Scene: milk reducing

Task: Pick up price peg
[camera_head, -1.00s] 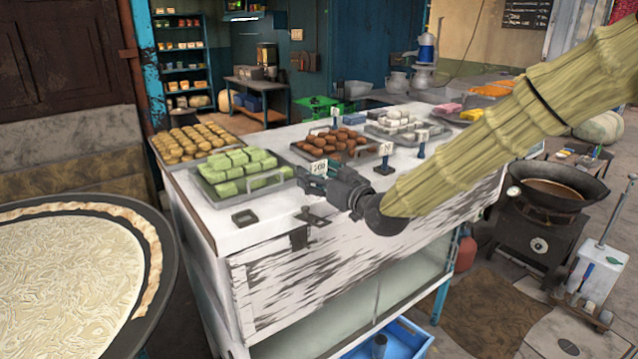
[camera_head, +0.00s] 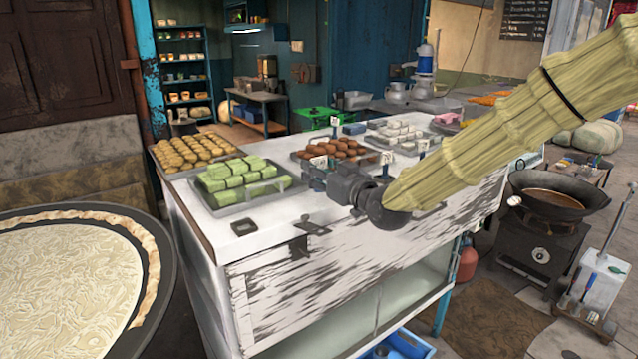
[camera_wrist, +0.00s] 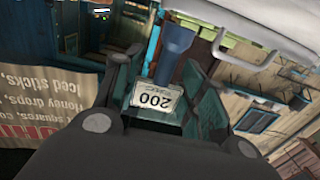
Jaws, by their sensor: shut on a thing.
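The price peg (camera_wrist: 154,98) is a dark blue stem with a white card reading 200, upside down in the wrist view. My gripper (camera_wrist: 163,78) is shut on it, with a dark green finger on either side. In the head view, my gripper (camera_head: 315,178) is over the white counter, just right of the tray of green sweets, and the peg's card (camera_head: 319,161) shows at its fingertips. The stem is mostly hidden there by the fingers. Other price pegs stand behind (camera_head: 334,121) and to the right (camera_head: 386,158) of it.
Trays of green sweets (camera_head: 280,187), brown sweets (camera_head: 300,156) and white blocks (camera_head: 372,136) crowd the white counter (camera_head: 265,240). A small dark square dish (camera_head: 243,227) lies near its front. A large round pan (camera_head: 158,240) is at left; a wok (camera_head: 555,185) stands at right.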

